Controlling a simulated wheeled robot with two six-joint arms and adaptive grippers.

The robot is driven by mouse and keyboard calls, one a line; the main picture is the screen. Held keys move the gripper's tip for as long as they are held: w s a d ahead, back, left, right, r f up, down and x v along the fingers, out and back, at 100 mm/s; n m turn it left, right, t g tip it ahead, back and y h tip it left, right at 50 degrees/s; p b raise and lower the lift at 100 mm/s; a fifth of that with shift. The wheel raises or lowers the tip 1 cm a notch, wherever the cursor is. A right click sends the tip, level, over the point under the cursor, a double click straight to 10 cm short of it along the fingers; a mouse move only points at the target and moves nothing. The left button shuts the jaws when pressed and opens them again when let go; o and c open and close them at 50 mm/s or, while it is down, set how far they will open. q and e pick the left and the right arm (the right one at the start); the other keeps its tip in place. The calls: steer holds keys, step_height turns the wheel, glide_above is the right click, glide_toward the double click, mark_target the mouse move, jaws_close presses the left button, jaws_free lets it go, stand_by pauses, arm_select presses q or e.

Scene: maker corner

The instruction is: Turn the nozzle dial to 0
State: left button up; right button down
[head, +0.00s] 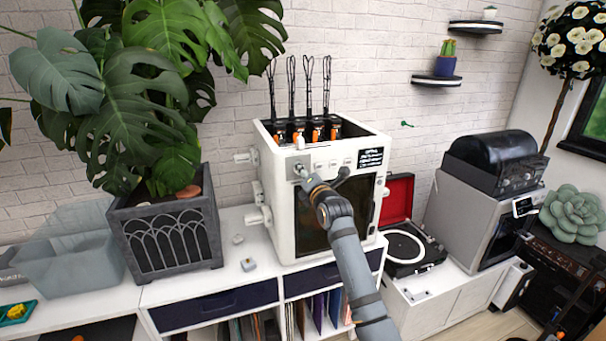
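A white boxy machine (284,215), apparently a 3D printer, stands on the white cabinet. Its upper front panel has a row of small controls (333,163) and a black label (371,157) with print too small to read. A greyish control plate (297,162) sits at the left end of the row, partly behind my gripper. I cannot tell which control is the nozzle dial or what it reads. My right arm rises from the bottom, and its gripper (304,174) is at this left control, touching or very close. Its fingers are too small to tell open or shut. My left gripper is not in view.
A large plant in a dark planter (168,240) stands left of the machine. A record player (405,248) with a red lid is to the right, beside a grey appliance (465,215). Small pale pieces (248,265) lie on the white cabinet top (215,280).

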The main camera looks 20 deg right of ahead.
steer(key=shift+f, duration=0.15)
steer(key=c, duration=1)
jaws_free()
steer(key=shift+s, duration=0.15)
steer(key=s, duration=1.1)
steer(key=shift+s+d, duration=0.2)
steer(key=shift+s, duration=0.2)
